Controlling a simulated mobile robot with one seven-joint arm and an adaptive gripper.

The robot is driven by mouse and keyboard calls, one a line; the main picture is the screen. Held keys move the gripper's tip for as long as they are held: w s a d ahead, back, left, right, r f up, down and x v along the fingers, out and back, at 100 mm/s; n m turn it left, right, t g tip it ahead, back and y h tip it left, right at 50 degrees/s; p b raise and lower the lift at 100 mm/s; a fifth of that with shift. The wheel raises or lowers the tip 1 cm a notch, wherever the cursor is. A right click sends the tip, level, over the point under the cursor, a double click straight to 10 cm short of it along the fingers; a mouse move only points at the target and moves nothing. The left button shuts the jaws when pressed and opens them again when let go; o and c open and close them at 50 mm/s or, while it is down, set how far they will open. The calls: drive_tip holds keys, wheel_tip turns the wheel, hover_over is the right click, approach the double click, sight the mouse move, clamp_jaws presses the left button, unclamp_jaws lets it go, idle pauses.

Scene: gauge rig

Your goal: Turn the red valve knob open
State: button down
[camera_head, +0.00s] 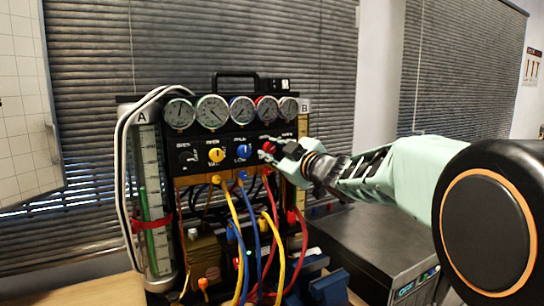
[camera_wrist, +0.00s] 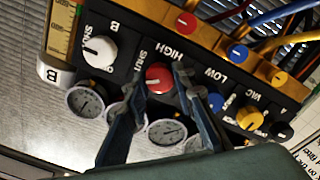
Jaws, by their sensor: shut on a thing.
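The red valve knob (camera_wrist: 159,78) is a round red knob with a pale pointer line, on the black gauge panel by the word HIGH. In the wrist view my gripper (camera_wrist: 156,82) has one finger on each side of it, and the jaws are closed on it. In the head view the red knob (camera_head: 268,147) shows at the tip of my gripper (camera_head: 276,150), which reaches in from the right and partly hides the panel's right end.
A blue knob (camera_head: 243,151) and a yellow knob (camera_head: 216,155) sit left of the red one. A white knob (camera_wrist: 99,50) is close to my finger in the wrist view. Several round gauges (camera_head: 213,112) line the panel top. Coloured hoses (camera_head: 250,235) hang below.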

drive_tip(key=n+b, duration=0.3)
drive_tip(key=n, duration=0.3)
drive_tip(key=shift+f, duration=0.2)
drive_tip(key=n+b, duration=0.2)
drive_tip(key=n, duration=0.3)
drive_tip(key=shift+r+b, duration=0.1)
drive_tip(key=shift+b, duration=0.25)
drive_tip(key=shift+n, duration=0.4)
drive_tip(key=c, duration=1.6)
unclamp_jaws()
drive_tip(key=shift+s, duration=0.1)
drive_tip(key=v, duration=0.7)
drive_tip(key=shift+d, duration=0.15)
drive_tip(key=shift+s+r, duration=0.1)
drive_tip(key=shift+r, duration=0.05)
